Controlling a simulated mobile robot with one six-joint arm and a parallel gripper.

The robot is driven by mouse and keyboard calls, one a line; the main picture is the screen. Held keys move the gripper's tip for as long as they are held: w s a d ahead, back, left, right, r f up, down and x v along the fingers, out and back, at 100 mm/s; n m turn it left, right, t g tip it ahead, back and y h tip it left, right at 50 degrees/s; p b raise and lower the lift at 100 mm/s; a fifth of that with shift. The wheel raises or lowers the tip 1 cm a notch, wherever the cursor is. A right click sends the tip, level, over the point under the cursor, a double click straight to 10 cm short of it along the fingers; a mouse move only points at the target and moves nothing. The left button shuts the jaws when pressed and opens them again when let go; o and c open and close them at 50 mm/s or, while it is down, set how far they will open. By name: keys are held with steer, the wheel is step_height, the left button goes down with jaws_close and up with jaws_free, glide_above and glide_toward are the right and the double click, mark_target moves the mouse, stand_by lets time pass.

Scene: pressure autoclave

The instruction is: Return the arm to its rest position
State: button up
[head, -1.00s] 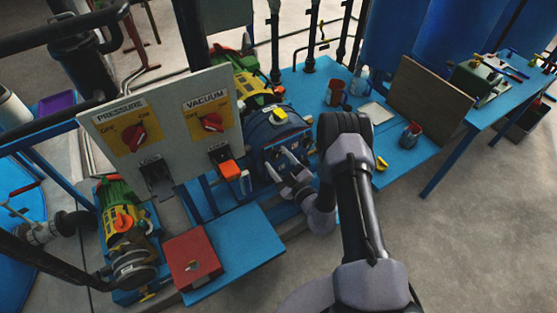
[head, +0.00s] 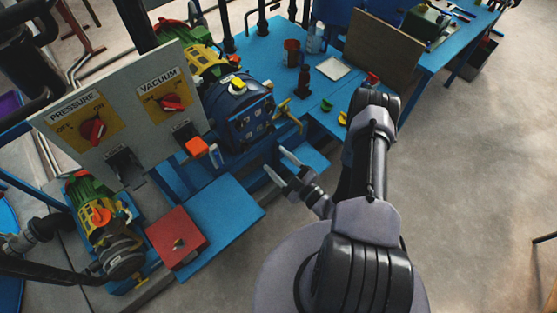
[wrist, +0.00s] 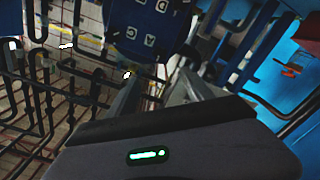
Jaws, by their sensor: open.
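My gripper (head: 280,164) is open and empty. In the head view it hangs in front of and to the lower right of the blue machine with a lettered front (head: 249,126), apart from it, with its fingers pointing up and left. In the wrist view the two fingers of my gripper (wrist: 158,85) are spread, and the lettered blue front (wrist: 139,28) shows beyond them. My arm is bent, with its elbow raised near the right part of the blue bench.
The panel marked PRESSURE and VACUUM (head: 110,145), with two red knobs, stands at left. A red box (head: 176,236) sits on a lower blue shelf (head: 215,205). The blue bench (head: 318,105) holds cups and a white tile (head: 333,68). Open floor (head: 480,190) lies at right.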

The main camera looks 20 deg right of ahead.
steer(key=shift+s, duration=0.2)
steer(key=w+a+r+n+g+y+b, duration=0.1)
steer(key=a+r+n+g+y, duration=0.4)
steer(key=r+n, duration=0.35)
steer(key=a+r+n+g+y+b, duration=0.1)
steer(key=a+r+n+g+y, duration=0.2)
steer(key=a+r+n+y, duration=0.45)
steer(key=s+a+r+n+g+h+b, duration=0.1)
steer(key=s+a+r+n+g+h, duration=0.4)
steer(key=n, duration=1.3)
steer(key=s+d+r+n+g+h+b, duration=0.25)
steer(key=s+n+g+h, duration=0.3)
steer(key=s+n, duration=0.55)
steer(key=d+r+n+t+h, duration=0.5)
steer(key=n+t, duration=0.2)
steer(key=n, duration=0.5)
steer(key=shift+s+d+r+h+b, duration=0.3)
steer(key=shift+s+d+r+b, duration=0.05)
steer(key=shift+d+b, duration=0.05)
